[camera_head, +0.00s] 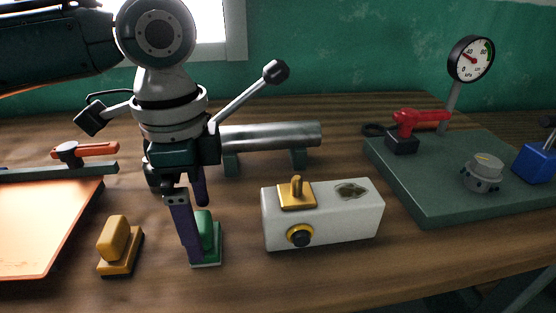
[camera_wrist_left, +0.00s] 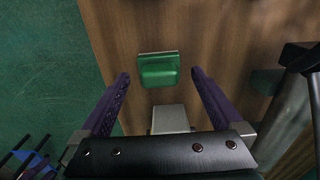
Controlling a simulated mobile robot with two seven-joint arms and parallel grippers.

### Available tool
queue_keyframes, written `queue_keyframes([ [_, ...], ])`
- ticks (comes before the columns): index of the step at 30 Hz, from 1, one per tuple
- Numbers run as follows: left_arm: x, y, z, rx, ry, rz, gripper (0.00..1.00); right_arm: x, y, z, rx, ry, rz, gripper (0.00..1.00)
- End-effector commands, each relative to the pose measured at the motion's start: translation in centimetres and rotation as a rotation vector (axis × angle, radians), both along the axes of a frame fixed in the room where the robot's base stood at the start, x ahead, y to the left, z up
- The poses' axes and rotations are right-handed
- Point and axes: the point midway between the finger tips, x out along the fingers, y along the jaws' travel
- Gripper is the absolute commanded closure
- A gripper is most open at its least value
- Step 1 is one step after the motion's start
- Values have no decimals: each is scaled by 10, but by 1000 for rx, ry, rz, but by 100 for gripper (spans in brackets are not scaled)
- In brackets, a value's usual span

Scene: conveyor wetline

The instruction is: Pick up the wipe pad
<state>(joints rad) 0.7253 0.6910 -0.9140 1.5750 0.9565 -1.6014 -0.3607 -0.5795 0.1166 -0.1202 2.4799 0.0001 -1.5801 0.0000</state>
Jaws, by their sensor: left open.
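A green pad with a raised grip and a pale base (camera_head: 208,240) stands on the wooden table, partly hidden behind a finger of my left gripper (camera_head: 196,232). A similar yellow pad (camera_head: 119,245) stands to its left; which one is the wipe pad I cannot tell. My left gripper points down, open and empty, with its purple fingers at the green pad. In the left wrist view the green pad (camera_wrist_left: 158,70) shows ahead, between the lines of the two open fingers (camera_wrist_left: 160,76). Contact cannot be told. My right gripper is not in view.
A white box (camera_head: 335,222) with a yellow-ringed knob stands close to the right. A metal cylinder (camera_head: 270,137) on green supports lies behind. An orange-surfaced board (camera_head: 40,230) is at left. A green plate (camera_head: 440,203) with a gauge (camera_head: 470,58) and fittings is at right.

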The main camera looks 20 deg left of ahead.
Motion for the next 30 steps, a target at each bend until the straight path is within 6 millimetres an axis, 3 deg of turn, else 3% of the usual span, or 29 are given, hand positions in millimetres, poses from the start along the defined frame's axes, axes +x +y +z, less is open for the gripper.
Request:
queue_keyframes([
  [4,-1,-2,-23,0,1,1,0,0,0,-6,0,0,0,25],
  [13,0,-1,-27,1,-2,-1,0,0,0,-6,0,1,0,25],
  [30,0,-1,-27,1,-2,0,64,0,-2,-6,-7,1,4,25],
])
